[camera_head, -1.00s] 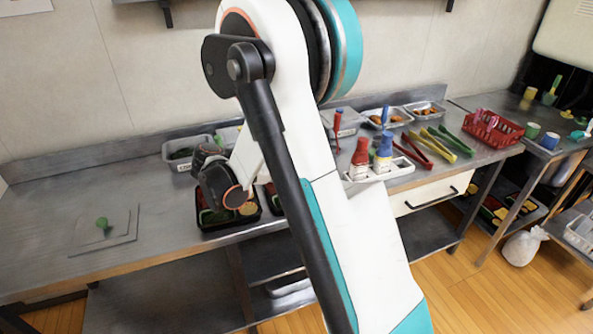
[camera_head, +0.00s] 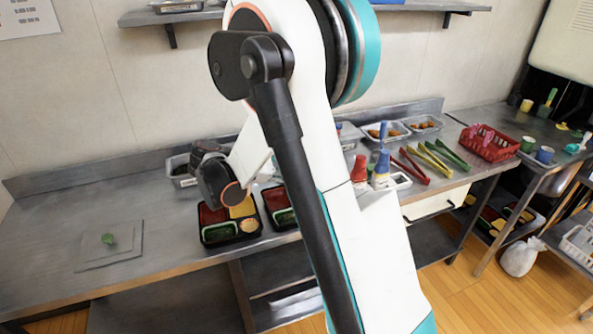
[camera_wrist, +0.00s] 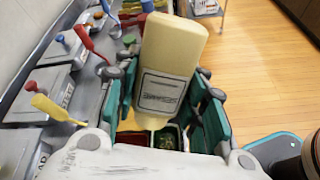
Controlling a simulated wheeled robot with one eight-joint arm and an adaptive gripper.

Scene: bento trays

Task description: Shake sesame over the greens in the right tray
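In the head view, my gripper's wrist (camera_head: 215,180) is above and behind the left black tray (camera_head: 203,236); its fingers are hidden there. The right black tray (camera_head: 268,213) stands beside it, partly behind my arm; dark greens (camera_head: 285,216) show in a front compartment. In the wrist view, my gripper (camera_wrist: 170,100) has its teal fingers on both sides of a cream bottle (camera_wrist: 172,50) with a pale label. The bottle's narrow end points toward a tray compartment with greens (camera_wrist: 166,139). I cannot tell which tray that is, or confirm the bottle's contents.
Several tongs (camera_head: 430,160) and a red basket (camera_head: 487,143) lie further right. A board (camera_head: 112,250) lies at left, with bare counter around it.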

